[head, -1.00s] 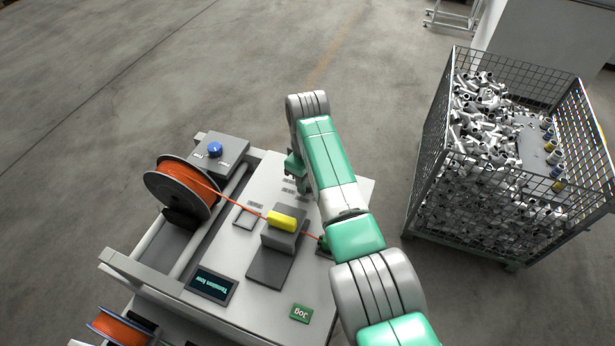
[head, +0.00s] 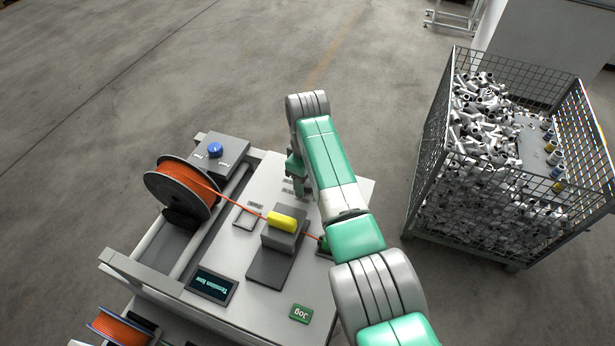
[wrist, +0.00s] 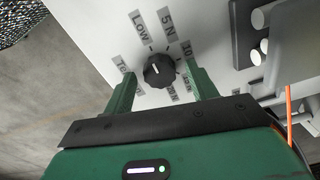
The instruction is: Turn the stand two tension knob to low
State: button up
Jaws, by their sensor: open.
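A black round knob (wrist: 158,71) with a white pointer mark sits on a pale panel in the wrist view. Labels around it include "Low" (wrist: 140,25), "5 N" (wrist: 168,22) and one starting with "10"; others are partly hidden. The pointer mark leans up and slightly left, roughly toward the "Low" side. My gripper (wrist: 161,76) is open, with one green finger on each side of the knob; I cannot tell whether they touch it. In the head view my gripper (head: 298,180) is over the far right part of the bench top, and my arm hides the knob.
The bench (head: 265,185) carries a blue knob (head: 215,150) on a grey box, an orange spool (head: 187,188), a yellow-topped block (head: 282,221), a dark display (head: 212,285) and a green "Jog" button (head: 301,313). A mesh crate (head: 425,160) of pipe fittings stands at right.

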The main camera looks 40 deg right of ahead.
notch_tip(320, 180, up, 8)
jog(key=shift+f+b, duration=0.1)
jog(key=shift+b, duration=0.45)
jog(key=w+a+r+t+h+p, duration=0.1)
jog(key=w+a+r+t+h, duration=0.1)
jog(key=w+a+r+t, duration=0.85)
jog(key=a+r+m+t+p, duration=0.1)
jog(key=a+r+t, duration=0.3)
jog(key=a+r, duration=0.85)
jog(key=s+a+r+t, duration=0.3)
jog(key=s+r, duration=0.3)
jog(key=s, duration=0.2)
jog(key=s+a+r+m+t+y, duration=0.1)
jog(key=s+a+r+t, duration=0.3)
jog(key=s+r, duration=0.3)
jog(key=s+a+r+m+t+y+p, duration=0.1)
jog(key=s+a+r+t, duration=0.2)
jog(key=s+a+r, duration=0.2)
jog(key=s+r, duration=0.2)
jog(key=s, duration=0.2)
jog(key=shift+s+a, duration=0.15)
jog(key=shift+a, duration=0.1)
